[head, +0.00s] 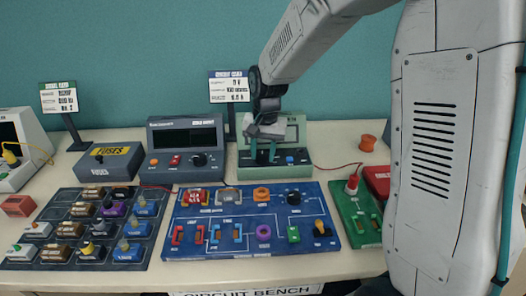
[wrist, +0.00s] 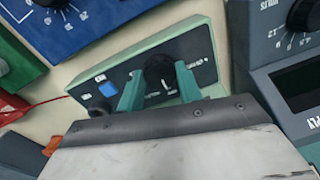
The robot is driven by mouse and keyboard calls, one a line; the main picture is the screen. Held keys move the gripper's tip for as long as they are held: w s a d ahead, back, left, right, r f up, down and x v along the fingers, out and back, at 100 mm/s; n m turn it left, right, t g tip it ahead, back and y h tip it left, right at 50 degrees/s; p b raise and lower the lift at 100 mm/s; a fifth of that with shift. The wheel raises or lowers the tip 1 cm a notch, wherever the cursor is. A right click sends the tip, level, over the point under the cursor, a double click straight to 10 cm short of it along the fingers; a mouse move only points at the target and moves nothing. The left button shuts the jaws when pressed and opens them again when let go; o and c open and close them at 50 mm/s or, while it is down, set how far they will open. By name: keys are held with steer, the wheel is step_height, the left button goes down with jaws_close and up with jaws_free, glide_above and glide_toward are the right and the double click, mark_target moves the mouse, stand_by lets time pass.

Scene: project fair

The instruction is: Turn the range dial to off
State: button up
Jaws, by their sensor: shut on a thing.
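The range dial (wrist: 158,68) is a round black knob on the dark front panel of a pale green meter (head: 285,129). It also has a blue button (wrist: 108,90) on the same panel. My gripper (wrist: 158,88) has two teal fingers, one on each side of the dial, and is shut on it. In the head view my gripper (head: 262,150) comes down from above in front of the meter and hides the dial and part of the display. A white mark shows on the dial's face in the wrist view, but the setting it points to is too small to read.
A grey power supply (head: 184,148) with a black knob stands left of the meter. A blue circuit board (head: 250,240) lies in front. A green board (head: 352,212) with a red cable lies to the right, and an orange spool (head: 367,142) stands behind it.

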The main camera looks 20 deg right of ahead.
mark_target(264, 155)
steer(key=o, duration=1)
steer(key=shift+r, duration=0.1)
step_height(264, 155, up, 8)
steer(key=shift+s+d+f, duration=0.1)
steer(key=shift+d+f, duration=0.05)
steer(key=shift+s, duration=0.1)
steer(key=s+d+r+n, duration=0.1)
steer(key=s+r+n, duration=0.1)
steer(key=s, duration=1.3)
steer(key=s+d+r+n+t, duration=0.1)
steer(key=s+r+n, duration=0.2)
steer(key=s, duration=1.1)
steer(key=shift+s+d+r+n+h, duration=0.25)
steer(key=shift+s+n+h, duration=0.05)
steer(key=shift+s+n, duration=0.1)
